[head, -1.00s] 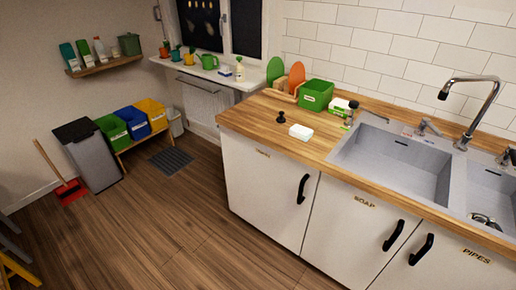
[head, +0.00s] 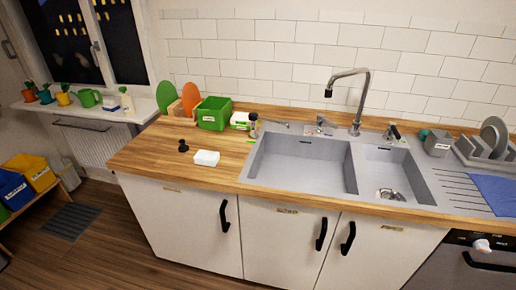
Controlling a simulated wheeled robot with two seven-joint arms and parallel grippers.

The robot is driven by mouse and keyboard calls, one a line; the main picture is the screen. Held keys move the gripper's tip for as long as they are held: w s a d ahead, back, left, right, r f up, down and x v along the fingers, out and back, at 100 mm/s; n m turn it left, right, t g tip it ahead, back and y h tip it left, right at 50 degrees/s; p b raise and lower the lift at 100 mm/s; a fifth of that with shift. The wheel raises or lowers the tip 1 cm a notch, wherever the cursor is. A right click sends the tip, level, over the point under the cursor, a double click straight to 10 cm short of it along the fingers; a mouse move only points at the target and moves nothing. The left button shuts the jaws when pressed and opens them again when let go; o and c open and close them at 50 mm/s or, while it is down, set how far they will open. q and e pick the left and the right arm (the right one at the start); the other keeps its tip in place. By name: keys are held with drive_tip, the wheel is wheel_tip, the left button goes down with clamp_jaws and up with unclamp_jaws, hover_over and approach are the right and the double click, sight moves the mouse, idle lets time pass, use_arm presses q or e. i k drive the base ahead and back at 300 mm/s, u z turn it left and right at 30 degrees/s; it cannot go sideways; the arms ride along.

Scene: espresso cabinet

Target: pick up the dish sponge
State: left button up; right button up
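I cannot tell for sure which thing is the dish sponge. A small white block (head: 206,158) lies flat on the wooden counter, left of the sink. A white and green item (head: 240,120) stands farther back, right of a green bin (head: 213,113). A small teal thing (head: 423,134) shows at the back right, beside a grey holder (head: 438,143); it is too small to make out. Neither of my grippers shows in the head view.
The sink has two basins, a large left one (head: 300,165) and a smaller right one, with a tall tap (head: 356,105) behind. A small black object (head: 183,146) stands on the counter (head: 150,150). Plates (head: 493,132) stand in a rack at right, near a blue cloth (head: 495,192).

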sight(203, 157)
drive_tip(key=z, duration=0.45)
drive_tip(key=i, duration=1.45)
drive_tip(key=u, duration=0.55)
